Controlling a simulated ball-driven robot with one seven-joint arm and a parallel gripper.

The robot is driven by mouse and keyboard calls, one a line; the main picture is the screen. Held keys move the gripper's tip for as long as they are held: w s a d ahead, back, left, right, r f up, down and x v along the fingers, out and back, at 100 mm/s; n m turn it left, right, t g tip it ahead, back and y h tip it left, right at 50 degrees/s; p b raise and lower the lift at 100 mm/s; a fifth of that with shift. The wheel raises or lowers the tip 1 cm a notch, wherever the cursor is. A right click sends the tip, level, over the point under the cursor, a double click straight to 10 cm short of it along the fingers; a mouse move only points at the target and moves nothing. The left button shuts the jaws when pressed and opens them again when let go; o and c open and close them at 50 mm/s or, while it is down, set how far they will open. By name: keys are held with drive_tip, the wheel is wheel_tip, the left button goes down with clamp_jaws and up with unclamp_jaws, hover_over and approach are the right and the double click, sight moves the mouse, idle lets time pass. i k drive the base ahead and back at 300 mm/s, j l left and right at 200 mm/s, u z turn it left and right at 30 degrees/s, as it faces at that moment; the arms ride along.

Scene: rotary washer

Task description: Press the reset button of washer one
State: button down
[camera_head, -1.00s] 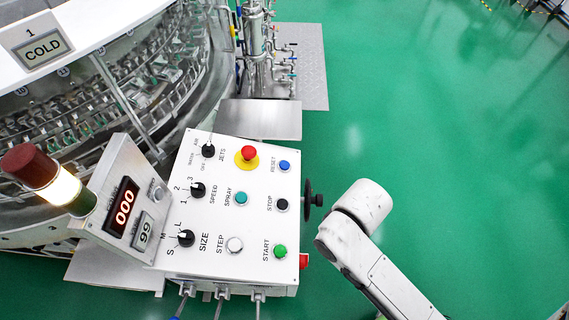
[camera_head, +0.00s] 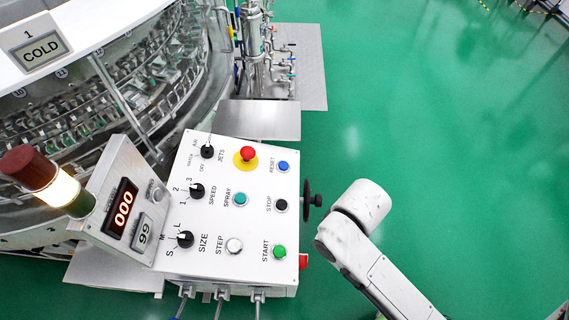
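Washer one (camera_head: 90,15) is the large round machine at the left, with a plate reading "1" and "COLD". Its white control panel (camera_head: 215,215) stands in front of it. The reset button (camera_head: 283,166) is a small blue round button at the panel's upper right, labelled RESET. Nothing covers it. A white link of my arm (camera_head: 360,205) shows right of the panel, apart from the reset button. My gripper is not in view.
Near the reset button are a red mushroom button (camera_head: 247,154) on yellow and a black stop button (camera_head: 281,205). The green start button (camera_head: 279,252) is lower. A black handwheel (camera_head: 307,197) sticks out at the panel's right side. Green floor at right is clear.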

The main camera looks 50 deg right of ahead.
sight(283, 165)
drive_tip(key=i+j, duration=0.65)
drive_tip(key=j, duration=0.2)
